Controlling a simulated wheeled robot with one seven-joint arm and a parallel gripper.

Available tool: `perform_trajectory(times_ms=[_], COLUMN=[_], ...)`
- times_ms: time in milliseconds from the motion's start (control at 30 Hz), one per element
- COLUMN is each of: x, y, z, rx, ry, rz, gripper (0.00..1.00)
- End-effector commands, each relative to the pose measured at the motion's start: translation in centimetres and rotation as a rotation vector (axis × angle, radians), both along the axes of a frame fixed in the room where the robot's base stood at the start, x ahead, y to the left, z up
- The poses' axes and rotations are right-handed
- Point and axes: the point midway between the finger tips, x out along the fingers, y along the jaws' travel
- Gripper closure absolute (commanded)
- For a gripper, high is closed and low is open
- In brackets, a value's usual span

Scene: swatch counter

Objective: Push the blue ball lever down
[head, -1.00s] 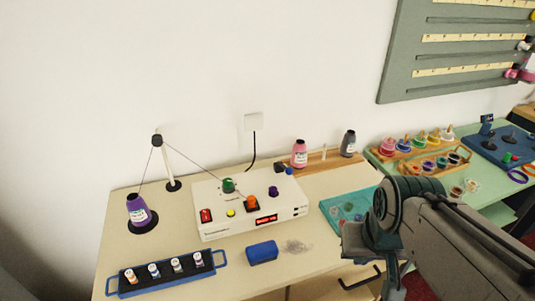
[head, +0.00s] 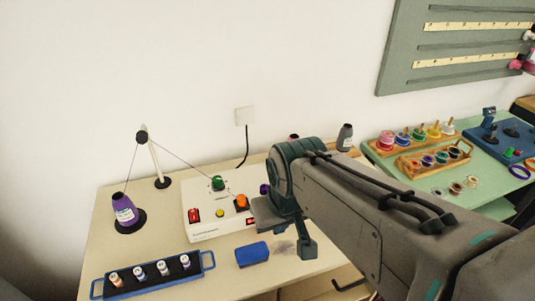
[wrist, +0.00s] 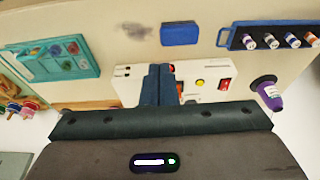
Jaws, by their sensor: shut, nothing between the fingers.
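A white control box (head: 205,231) stands on the cream counter. My gripper (head: 307,252) is shut and empty, pointing down near the box's right side. In the wrist view its fingers (wrist: 158,72) cover part of the box.
A blue sponge-like block (head: 252,254) lies in front of the box. A teal tray (wrist: 55,60) shows in the wrist view.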

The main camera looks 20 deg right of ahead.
Motion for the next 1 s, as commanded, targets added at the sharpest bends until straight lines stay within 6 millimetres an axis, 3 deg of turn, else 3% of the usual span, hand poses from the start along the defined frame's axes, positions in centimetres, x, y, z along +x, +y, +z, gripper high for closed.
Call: perform_trajectory(times_ms=[133,233,533,800,1000], x=[1.0,2.9,12.5,20.8,24.6], y=[-0.2,-0.5,-3.5,-7.5,-10.0], z=[0.8,2.0,5.3,4.8,3.1], rx=[0.002,0.005,0.028,0.062,0.084], ry=[0.014,0.042,0.169,0.283,0.342], rz=[-0.018,-0.052,-0.228,-0.387,-0.473], gripper=[1.0,1.0,1.0,1.0,1.0])
